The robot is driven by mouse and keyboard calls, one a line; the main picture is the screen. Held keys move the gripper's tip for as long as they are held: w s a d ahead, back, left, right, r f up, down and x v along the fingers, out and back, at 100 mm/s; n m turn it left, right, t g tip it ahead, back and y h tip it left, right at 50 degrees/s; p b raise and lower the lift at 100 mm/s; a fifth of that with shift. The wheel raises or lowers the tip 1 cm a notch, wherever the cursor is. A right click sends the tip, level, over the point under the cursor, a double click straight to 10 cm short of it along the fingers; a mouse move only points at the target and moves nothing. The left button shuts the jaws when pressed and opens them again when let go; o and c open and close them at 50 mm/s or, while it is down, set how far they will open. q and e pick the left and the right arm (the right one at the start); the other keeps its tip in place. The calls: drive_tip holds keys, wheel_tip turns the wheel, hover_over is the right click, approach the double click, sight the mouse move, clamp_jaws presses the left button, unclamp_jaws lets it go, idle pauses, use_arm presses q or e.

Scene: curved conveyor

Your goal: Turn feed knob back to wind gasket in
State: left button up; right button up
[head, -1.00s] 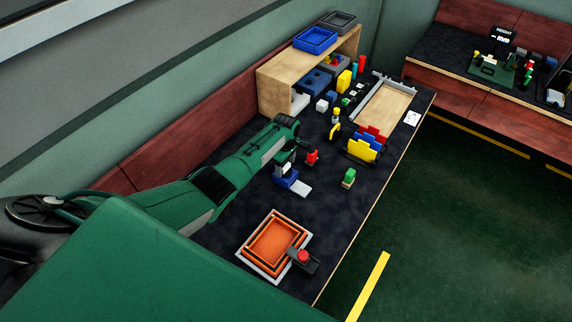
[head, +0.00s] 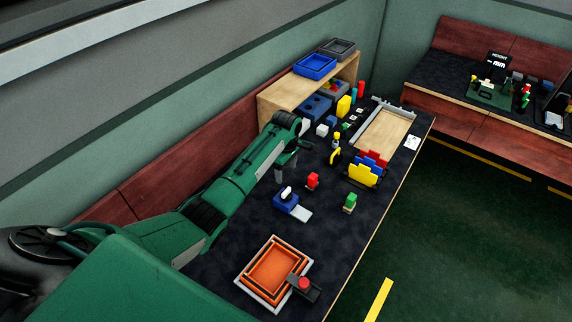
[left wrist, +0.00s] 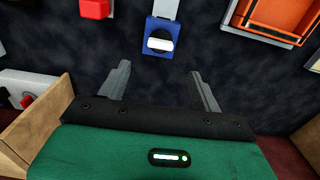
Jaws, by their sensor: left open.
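A blue block (head: 284,205) stands on the dark bench with a pale flat tongue (head: 301,214) at its front right. On it sits a round black knob with a white bar (head: 287,193), which looks like the feed knob. In the left wrist view the knob (left wrist: 160,42) shows near the top centre, its white bar lying about level across the picture. My left gripper (head: 288,173) is above and behind the block, apart from it. Its fingers (left wrist: 160,82) are open with only bench between them. I cannot make out a gasket. My right gripper is out of view.
A red block (head: 313,180) and a green block (head: 350,203) stand right of the knob. An orange tray (head: 274,267) with a red button (head: 304,284) lies in front. A wooden shelf (head: 278,106) stands behind my gripper.

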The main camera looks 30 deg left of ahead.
use_arm(q)
drive_tip(key=shift+r, duration=1.6)
drive_tip(key=shift+s+f, duration=0.1)
